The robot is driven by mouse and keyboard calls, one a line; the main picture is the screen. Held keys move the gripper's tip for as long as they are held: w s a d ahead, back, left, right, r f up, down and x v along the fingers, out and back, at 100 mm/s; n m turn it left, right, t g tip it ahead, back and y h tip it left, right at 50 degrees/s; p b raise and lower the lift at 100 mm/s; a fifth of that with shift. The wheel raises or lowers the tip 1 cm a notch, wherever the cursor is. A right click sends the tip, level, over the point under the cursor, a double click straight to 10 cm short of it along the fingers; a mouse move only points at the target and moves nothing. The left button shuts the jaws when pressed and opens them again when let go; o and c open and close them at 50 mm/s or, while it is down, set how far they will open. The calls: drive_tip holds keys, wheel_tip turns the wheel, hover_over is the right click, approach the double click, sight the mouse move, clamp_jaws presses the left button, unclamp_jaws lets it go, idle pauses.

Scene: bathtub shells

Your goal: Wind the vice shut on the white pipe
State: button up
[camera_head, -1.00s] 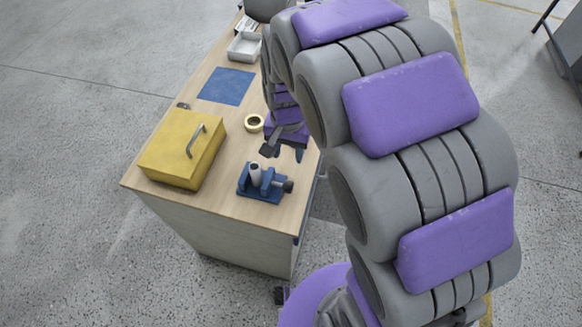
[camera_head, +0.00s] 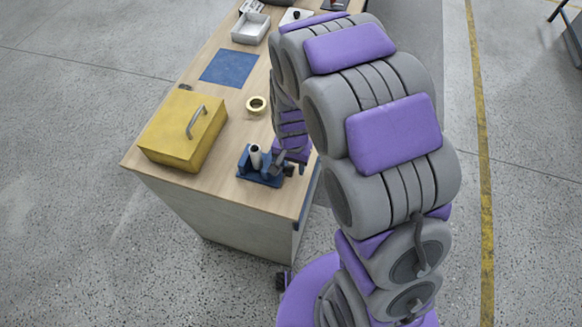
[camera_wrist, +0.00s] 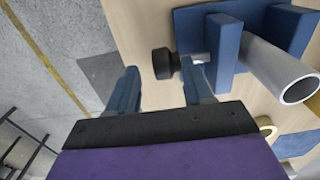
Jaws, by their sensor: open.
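The blue vice (camera_head: 252,172) stands near the front right corner of the workbench. The white pipe (camera_head: 255,155) stands in it, between its jaws; the wrist view shows the pipe (camera_wrist: 275,72) beside the blue jaw plate (camera_wrist: 224,52). The vice's dark round knob (camera_wrist: 162,63) sits on a metal screw at the jaw's outer side. My gripper (camera_wrist: 160,88) is open, its two blue fingers apart, with the knob ahead of the gap and nearer the right finger. I see no contact. In the head view my gripper (camera_head: 290,165) is at the vice's right side, partly covering the knob end.
A yellow toolbox (camera_head: 180,135) stands at the left of the workbench (camera_head: 225,195). A tape roll (camera_head: 257,105), a blue mat (camera_head: 229,67) and a grey tray (camera_head: 250,28) lie farther back.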

drive_tip(key=shift+a+f, duration=0.1)
drive_tip(key=shift+f, duration=0.7)
drive_tip(key=shift+a+f, duration=0.15)
drive_tip(key=shift+a, duration=0.25)
drive_tip(key=shift+d, duration=0.2)
drive_tip(key=shift+c, duration=1.4)
drive_tip(key=c, duration=0.5)
drive_tip(key=shift+c, duration=0.2)
